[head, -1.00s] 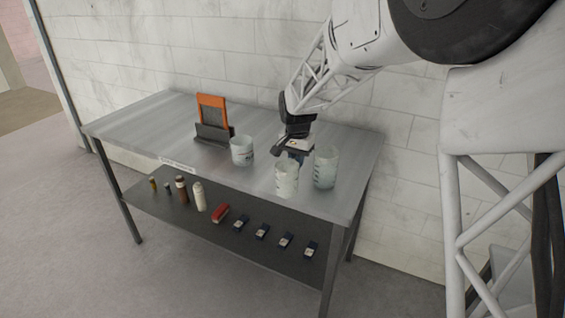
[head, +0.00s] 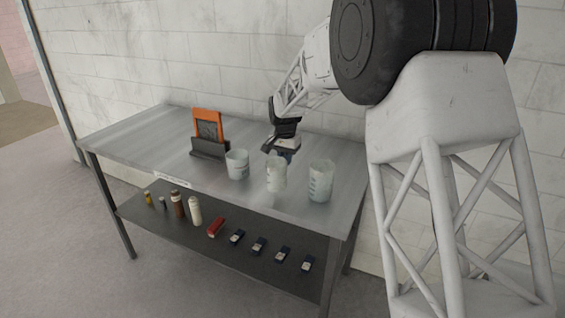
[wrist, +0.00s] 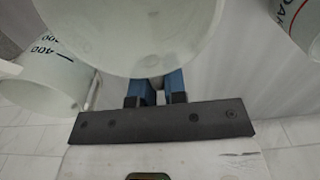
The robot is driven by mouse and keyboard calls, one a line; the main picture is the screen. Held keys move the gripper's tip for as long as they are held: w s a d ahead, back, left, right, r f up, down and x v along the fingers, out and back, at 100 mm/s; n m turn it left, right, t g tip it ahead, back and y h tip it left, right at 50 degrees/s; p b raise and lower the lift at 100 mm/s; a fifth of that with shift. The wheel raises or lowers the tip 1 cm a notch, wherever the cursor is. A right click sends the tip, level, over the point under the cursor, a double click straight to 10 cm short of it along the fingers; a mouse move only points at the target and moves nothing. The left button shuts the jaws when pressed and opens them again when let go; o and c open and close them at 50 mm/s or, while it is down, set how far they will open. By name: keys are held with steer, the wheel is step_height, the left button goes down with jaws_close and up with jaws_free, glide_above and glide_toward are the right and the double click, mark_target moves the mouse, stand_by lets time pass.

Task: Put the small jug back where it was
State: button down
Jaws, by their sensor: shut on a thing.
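My gripper (head: 281,153) is shut on a pale translucent jug (head: 276,178), the middle one of three vessels at the right part of the metal table. In the wrist view the blue fingers (wrist: 155,90) meet at the side of this jug (wrist: 135,40), which fills the top of the picture. The jug looks upright. I cannot tell whether its base touches the table. A wide pale vessel (head: 237,165) stands to its left and a taller marked one (head: 320,182) to its right, both apart from it in the head view.
The metal table (head: 130,138) is free at its left end. An orange-framed panel in a dark holder (head: 208,148) stands at the back. A wall (head: 150,60) is behind.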

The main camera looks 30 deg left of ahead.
steer(key=shift+w+a+f, duration=0.1)
steer(key=shift+w+a, duration=0.45)
steer(key=shift+w, duration=0.2)
steer(key=shift+w+a+f, duration=0.1)
steer(key=shift+w+a, duration=0.45)
steer(key=shift+w, duration=0.2)
steer(key=shift+w+a+f, duration=0.15)
steer(key=shift+f, duration=0.7)
steer(key=shift+w+a+f, duration=0.1)
steer(key=shift+w+f, duration=0.05)
steer(key=shift+f, duration=0.7)
steer(key=shift+f, duration=0.1)
steer(key=c, duration=1.2)
jaws_free()
steer(key=shift+f, duration=0.1)
steer(key=shift+o, duration=0.2)
step_height(320, 180, up, 12)
